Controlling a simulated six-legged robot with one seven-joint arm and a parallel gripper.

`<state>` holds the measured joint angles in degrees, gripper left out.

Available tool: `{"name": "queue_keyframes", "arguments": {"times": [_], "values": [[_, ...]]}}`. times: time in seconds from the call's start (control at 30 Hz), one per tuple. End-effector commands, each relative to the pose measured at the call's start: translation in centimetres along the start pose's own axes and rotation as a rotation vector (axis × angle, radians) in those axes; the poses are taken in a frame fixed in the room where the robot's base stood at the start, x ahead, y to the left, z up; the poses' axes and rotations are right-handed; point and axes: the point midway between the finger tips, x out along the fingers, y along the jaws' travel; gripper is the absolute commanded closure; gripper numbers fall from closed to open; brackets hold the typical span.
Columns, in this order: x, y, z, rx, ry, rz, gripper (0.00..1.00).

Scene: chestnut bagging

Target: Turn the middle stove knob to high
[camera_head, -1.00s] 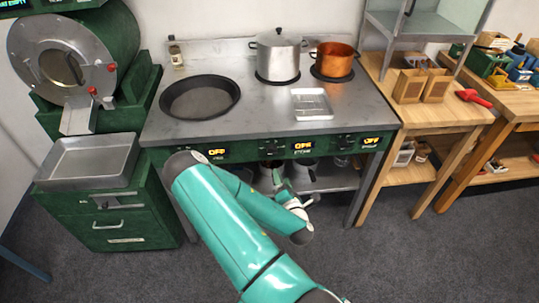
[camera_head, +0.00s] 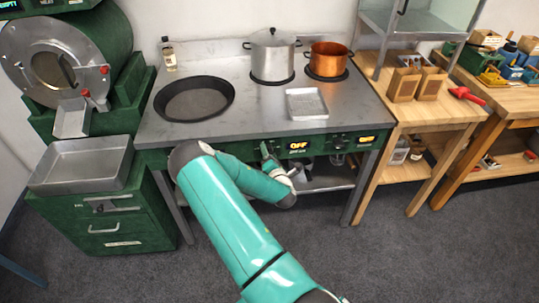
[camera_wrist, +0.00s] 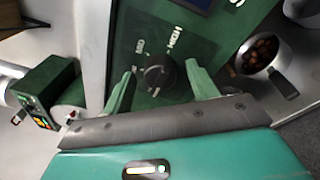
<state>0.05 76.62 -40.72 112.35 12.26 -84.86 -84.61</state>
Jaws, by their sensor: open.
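The black middle stove knob (camera_wrist: 158,75) sits on the green control panel (camera_wrist: 185,45), with a HIGH marking above it and other lettering at its left. My gripper (camera_wrist: 161,88) is open, with one green finger on each side of the knob. I cannot tell whether the fingers touch it. In the head view my gripper (camera_head: 268,158) is up at the stove's front panel, just left of the middle display (camera_head: 299,145), which reads OFF. My gripper hides the knob in that view.
On the stove top (camera_head: 240,105) stand a black pan (camera_head: 194,99), a steel pot (camera_head: 272,55), a copper pot (camera_head: 328,60) and a small tray (camera_head: 306,104). A metal container of chestnuts (camera_wrist: 262,50) shows in the wrist view. A wooden table (camera_head: 432,105) stands right.

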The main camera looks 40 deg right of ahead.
Motion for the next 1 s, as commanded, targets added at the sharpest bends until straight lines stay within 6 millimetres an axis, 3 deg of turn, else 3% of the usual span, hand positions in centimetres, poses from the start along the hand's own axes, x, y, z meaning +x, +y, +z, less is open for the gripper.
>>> {"name": "queue_keyframes", "arguments": {"times": [0.13, 0.37, 0.67, 1.0], "values": [[-0.03, -0.01, 0.00, 0.000, 0.000, 0.000, 0.44], [-0.05, -0.01, -0.02, 0.000, 0.000, 0.000, 0.86], [-0.06, -0.02, -0.03, 0.026, -0.002, 0.003, 0.86], [-0.07, -0.11, -0.07, 0.205, -0.015, 0.021, 0.86]]}}
